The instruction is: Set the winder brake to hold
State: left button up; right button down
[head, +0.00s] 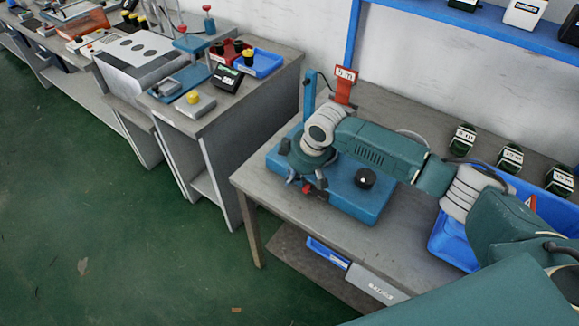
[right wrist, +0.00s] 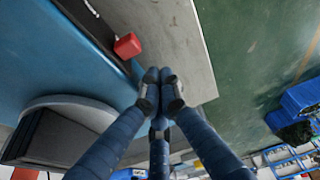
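The winder is a blue slab base (head: 362,202) with a round black knob (head: 365,178) on top, standing on the grey bench. A small red piece (head: 307,188) shows at its front left edge, partly behind my right gripper. In the right wrist view a red block (right wrist: 127,45) on a dark bar sits just beyond the fingertips; it looks like the brake lever's end. My right gripper (head: 312,178) is over the winder's front left part. In the right wrist view its fingers (right wrist: 160,84) are drawn together with nothing visible between them, apart from the red block.
A blue post (head: 309,95) and a red "5 m" sign (head: 345,85) stand behind the winder. Green labelled spools (head: 462,140) and a blue bin (head: 448,243) are to the right. Another bench with trays (head: 260,63) is at left. Green floor is clear in front.

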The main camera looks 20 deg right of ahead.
aim_at(307, 189)
jog(key=shift+s+d+r, duration=0.2)
jog(key=shift+s+d, duration=0.55)
jog(key=shift+s, duration=0.25)
pick_arm(q)
jog(key=shift+r, duration=0.55)
